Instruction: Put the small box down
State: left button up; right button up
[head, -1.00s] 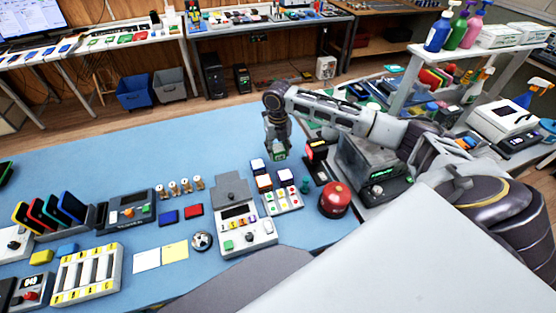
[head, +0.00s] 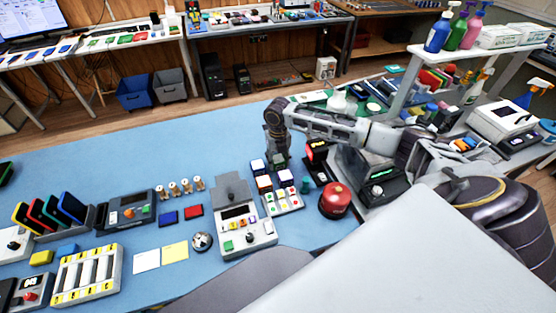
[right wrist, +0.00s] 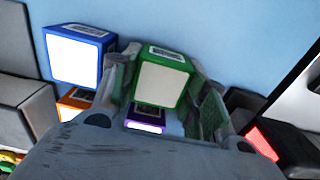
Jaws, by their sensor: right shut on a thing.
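The small box is a green cube with a pale face (right wrist: 163,82), between the fingers of my right gripper (right wrist: 165,90) in the right wrist view. In the head view my right gripper (head: 278,160) points down just behind a cluster of small boxes, and the held box is mostly hidden there. A blue box (right wrist: 75,55) stands beside it, to its left. An orange box (right wrist: 72,103) and a purple box (right wrist: 146,118) show nearer the wrist. Whether the green box touches the table is not clear. My left gripper is out of view.
A grey device with a screen (head: 243,232) and a button panel (head: 283,203) stand in front of the boxes. A red round button (head: 335,200) and a dark stand with a red light (head: 317,160) are to the right. The blue table (head: 130,155) is clear behind and left.

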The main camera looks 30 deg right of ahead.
aim_at(278, 159)
jog(key=shift+f, duration=0.1)
dwell(0.3)
jog(key=o, duration=1)
jog(key=shift+o, duration=0.2)
notch_tip(278, 159, up, 12)
dwell(1.0)
